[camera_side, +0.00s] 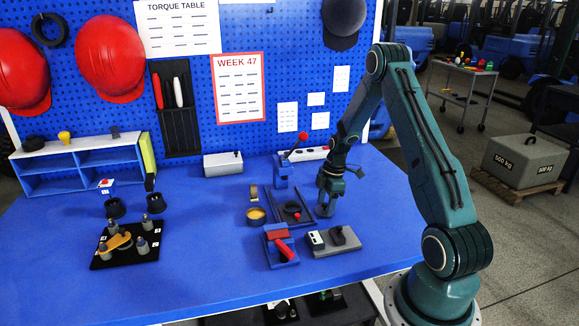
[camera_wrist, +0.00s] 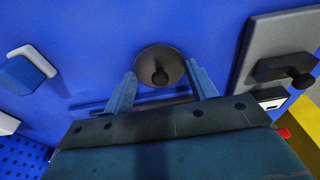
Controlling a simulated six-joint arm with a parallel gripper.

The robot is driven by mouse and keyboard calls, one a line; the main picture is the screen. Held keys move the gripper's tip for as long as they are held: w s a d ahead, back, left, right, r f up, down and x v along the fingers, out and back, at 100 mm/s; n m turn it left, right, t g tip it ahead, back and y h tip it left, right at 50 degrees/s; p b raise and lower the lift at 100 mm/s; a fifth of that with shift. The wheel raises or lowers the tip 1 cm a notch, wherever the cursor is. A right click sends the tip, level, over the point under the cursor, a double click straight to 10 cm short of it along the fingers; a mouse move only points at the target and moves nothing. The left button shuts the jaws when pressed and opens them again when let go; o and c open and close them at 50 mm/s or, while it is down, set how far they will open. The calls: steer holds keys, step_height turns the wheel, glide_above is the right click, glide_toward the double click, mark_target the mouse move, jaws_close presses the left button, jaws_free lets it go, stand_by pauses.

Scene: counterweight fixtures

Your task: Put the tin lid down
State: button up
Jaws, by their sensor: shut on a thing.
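The tin lid, a dark grey-brown disc with a round knob, shows between my fingertips in the wrist view (camera_wrist: 160,65). My gripper (camera_side: 325,200) is shut on it; its two blue fingers also show in the wrist view (camera_wrist: 161,88). In the side view the gripper points down low over the blue table, right of the small fixtures, with a greyish disc edge at its tips. I cannot tell whether the lid touches the table. A small round tin (camera_side: 256,216) with a yellowish inside stands open to the left.
A dark railed fixture (camera_side: 307,221) lies just left of my gripper. A grey plate with a black clamp (camera_side: 342,240) lies in front, also at right in the wrist view (camera_wrist: 282,50). A blue red-knobbed lever stand (camera_side: 281,173) is behind left. Table to the right is clear.

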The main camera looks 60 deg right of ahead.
steer(key=shift+f, duration=0.15)
steer(key=o, duration=1)
steer(key=r, duration=0.4)
steer(key=s+d+r, duration=0.1)
steer(key=r, duration=0.7)
steer(key=shift+s+d+r, duration=0.1)
steer(key=shift+s+d, duration=0.05)
